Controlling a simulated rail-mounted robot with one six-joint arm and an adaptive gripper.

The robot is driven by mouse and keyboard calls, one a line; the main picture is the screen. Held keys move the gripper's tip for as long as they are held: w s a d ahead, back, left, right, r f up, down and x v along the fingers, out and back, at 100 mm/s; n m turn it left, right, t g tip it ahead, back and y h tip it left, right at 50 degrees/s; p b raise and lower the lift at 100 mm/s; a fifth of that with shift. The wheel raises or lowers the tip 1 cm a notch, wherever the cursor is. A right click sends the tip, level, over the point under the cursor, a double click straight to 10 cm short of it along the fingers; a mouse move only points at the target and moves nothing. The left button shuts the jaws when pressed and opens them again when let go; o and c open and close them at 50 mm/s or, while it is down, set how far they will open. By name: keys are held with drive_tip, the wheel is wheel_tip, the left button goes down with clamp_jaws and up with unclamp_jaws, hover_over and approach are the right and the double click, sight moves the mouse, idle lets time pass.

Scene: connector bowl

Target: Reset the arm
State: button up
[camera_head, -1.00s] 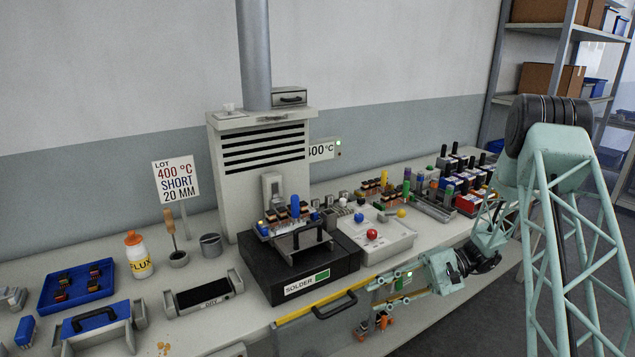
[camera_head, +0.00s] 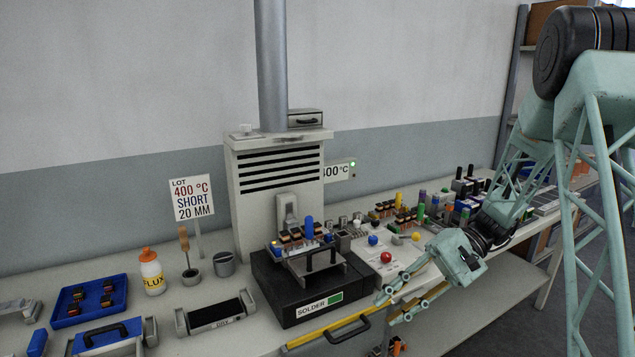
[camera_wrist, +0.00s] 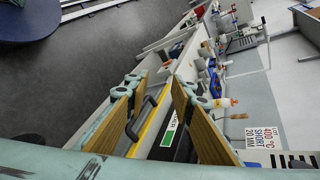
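My gripper (camera_head: 389,308) is in front of the bench's front edge, to the right of the solder station (camera_head: 306,287) and its drawer handle. Its two fingers are apart and point left. In the wrist view the spread fingers (camera_wrist: 160,88) show wood-coloured inner faces, with nothing held between them. The yellow-edged drawer with its dark handle (camera_wrist: 146,117) shows beyond them. My arm reaches in from the right side of the head view.
The bench holds a blue tray with connectors (camera_head: 89,299), a flux bottle (camera_head: 152,273), a dry station (camera_head: 215,313) and a panel with a red button (camera_head: 386,257). A grey fume hood (camera_head: 277,190) stands behind. Open floor (camera_wrist: 60,75) lies in front of the bench.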

drive_tip(key=s+a+r+n+h, duration=0.15)
drive_tip(key=s+r+h, duration=0.35)
drive_tip(key=s+r, duration=0.6)
drive_tip(key=s+d+r+t+h, duration=0.1)
drive_tip(key=s+r+t+h, duration=0.1)
drive_tip(key=s, duration=0.5)
drive_tip(key=s+d+r+n+t+h, duration=0.1)
drive_tip(key=s+d+r+t+h, duration=0.1)
drive_tip(key=s+r, duration=0.3)
drive_tip(key=s+d+r+t+h, duration=0.2)
drive_tip(key=s+r+t, duration=0.1)
drive_tip(key=s, duration=0.8)
drive_tip(key=shift+s+d+r+t, duration=0.15)
drive_tip(key=shift+s+t, duration=0.05)
drive_tip(key=shift+t, duration=0.4)
